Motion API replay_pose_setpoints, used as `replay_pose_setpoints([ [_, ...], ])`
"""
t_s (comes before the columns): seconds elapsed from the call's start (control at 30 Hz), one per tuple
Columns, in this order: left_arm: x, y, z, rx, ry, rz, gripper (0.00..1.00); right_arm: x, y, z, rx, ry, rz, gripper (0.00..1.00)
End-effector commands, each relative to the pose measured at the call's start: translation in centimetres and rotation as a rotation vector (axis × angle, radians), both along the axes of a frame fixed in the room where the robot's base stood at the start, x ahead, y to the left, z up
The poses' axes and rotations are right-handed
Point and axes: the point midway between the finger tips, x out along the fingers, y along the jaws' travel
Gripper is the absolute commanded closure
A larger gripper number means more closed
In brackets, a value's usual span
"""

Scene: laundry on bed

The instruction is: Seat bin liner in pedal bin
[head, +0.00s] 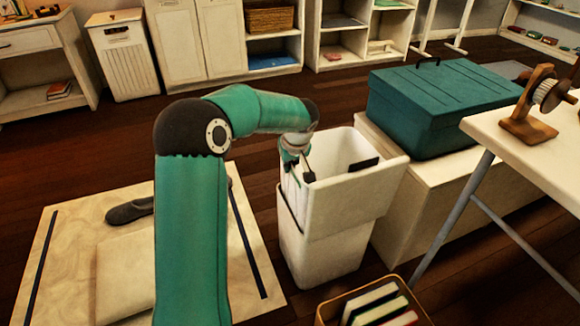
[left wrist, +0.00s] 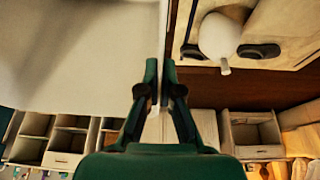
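The white pedal bin (head: 318,258) stands upright on the wooden floor. A white liner (head: 352,205) lines its mouth and hangs over the outside as a wide cuff at the front and right. The left side is partly hidden by my gripper. My left gripper (head: 300,172) points down at the bin's left rim, one finger inside the mouth and one outside. In the left wrist view my left gripper (left wrist: 161,72) has its fingertips close together on either side of a thin white edge, seemingly the liner at the rim. My right gripper is in neither view.
A teal lidded box (head: 440,100) sits on a low pale bench (head: 405,235) right of the bin. A white table (head: 540,135) stands at the right. A box of books (head: 370,305) is in front. A pale mat (head: 65,235) lies left.

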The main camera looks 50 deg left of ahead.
Motion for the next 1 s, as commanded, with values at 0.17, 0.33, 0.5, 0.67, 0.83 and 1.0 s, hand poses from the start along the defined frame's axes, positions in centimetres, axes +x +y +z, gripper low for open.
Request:
replay_pose_setpoints([
  [0.17,0.1,0.1,1.0,0.004,-0.005,-0.001,1.00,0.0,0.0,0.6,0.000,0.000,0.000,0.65],
  [0.33,0.1,0.1,1.7,0.003,-0.005,-0.001,1.00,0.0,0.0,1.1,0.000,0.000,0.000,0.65],
  [0.5,0.1,0.1,2.4,0.003,-0.005,-0.001,1.00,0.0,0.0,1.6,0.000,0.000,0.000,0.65],
  [0.67,0.1,0.0,3.0,0.002,-0.004,-0.001,1.00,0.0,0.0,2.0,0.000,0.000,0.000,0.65],
  [0.83,0.1,0.0,3.6,0.001,-0.002,-0.001,1.00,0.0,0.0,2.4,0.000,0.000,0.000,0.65],
  [1.0,0.0,0.0,4.3,0.000,-0.002,0.000,1.00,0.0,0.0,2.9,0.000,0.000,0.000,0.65],
])
